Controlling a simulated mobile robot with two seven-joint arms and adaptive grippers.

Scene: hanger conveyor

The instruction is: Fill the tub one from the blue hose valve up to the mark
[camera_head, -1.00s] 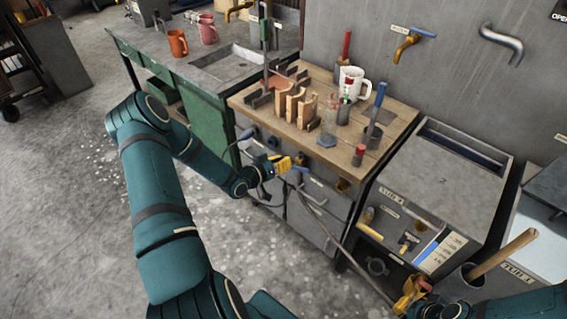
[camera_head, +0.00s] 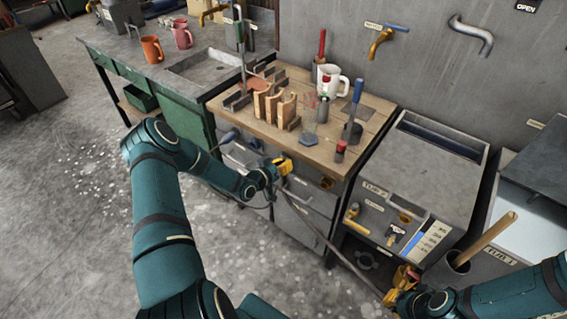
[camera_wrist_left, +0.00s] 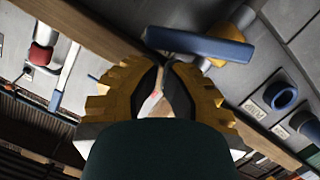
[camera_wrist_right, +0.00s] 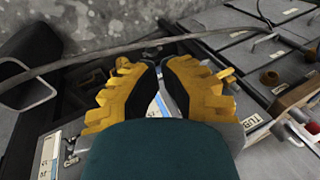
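Tub one (camera_head: 497,257), labelled TUB 1, is at the right edge of the head view, partly cut off, with a pale inside. I cannot make out its fill mark. A blue handle (camera_wrist_left: 200,43) shows just beyond my left fingertips in the left wrist view; I cannot tell whether they touch it. My left gripper (camera_head: 288,166) is at the bench front, its fingers drawn together. A dark hose (camera_head: 345,258) runs from there towards my right gripper (camera_head: 400,287).
A grey tub labelled TUB 2 (camera_head: 430,165) stands between the bench and tub one. The wooden bench top (camera_head: 330,155) holds a white mug (camera_head: 330,80), wooden holders (camera_head: 270,102) and tools. A wooden stick (camera_head: 485,238) stands in a pot. Floor at left is clear.

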